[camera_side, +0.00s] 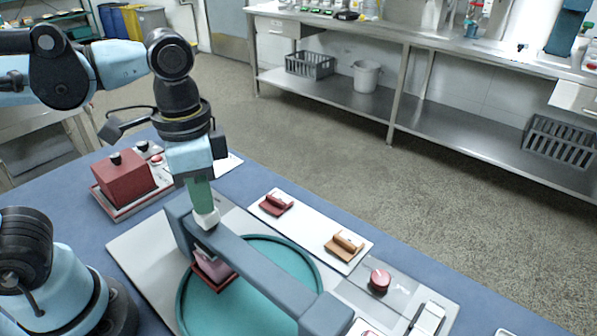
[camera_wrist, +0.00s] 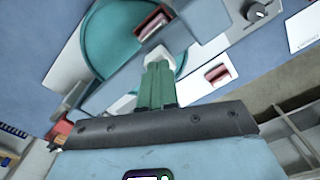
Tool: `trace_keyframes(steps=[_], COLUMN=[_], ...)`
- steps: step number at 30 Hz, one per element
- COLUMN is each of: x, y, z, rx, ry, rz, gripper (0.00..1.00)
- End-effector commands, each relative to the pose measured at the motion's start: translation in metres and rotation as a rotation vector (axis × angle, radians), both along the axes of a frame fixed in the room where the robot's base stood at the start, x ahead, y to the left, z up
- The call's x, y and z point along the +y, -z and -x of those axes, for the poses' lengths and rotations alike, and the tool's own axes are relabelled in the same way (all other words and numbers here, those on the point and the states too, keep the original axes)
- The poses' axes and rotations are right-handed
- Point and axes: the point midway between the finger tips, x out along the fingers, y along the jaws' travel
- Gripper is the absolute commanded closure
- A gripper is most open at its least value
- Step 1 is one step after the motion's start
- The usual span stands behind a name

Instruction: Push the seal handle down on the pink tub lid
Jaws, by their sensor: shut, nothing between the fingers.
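A pink block-like piece (camera_side: 212,267) with a dark red lower edge sits on the round teal plate (camera_side: 255,305), partly hidden under a grey beam. It also shows as a pink-red piece in the wrist view (camera_wrist: 152,22). I cannot make out a separate seal handle or lid on it. My gripper (camera_side: 205,218) points down with green fingers and a white tip, at the far end of the grey beam (camera_side: 250,267), beyond the pink piece. Its fingers are shut and empty; in the wrist view the white tip (camera_wrist: 158,57) overlaps the beam, and contact cannot be told.
A red box (camera_side: 124,178) with a black knob stands at the left. A white board (camera_side: 310,228) holds a red and an orange handled piece (camera_side: 345,245) at the right.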

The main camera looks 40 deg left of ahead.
Motion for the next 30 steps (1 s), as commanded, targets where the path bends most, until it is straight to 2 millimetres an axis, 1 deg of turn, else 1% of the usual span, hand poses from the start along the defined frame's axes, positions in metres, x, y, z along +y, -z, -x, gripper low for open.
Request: trace_keyframes(steps=[30], x=[0.000], y=[-0.063], z=[0.000], rx=[0.000], ry=[0.000], rz=[0.000], gripper=[1.00])
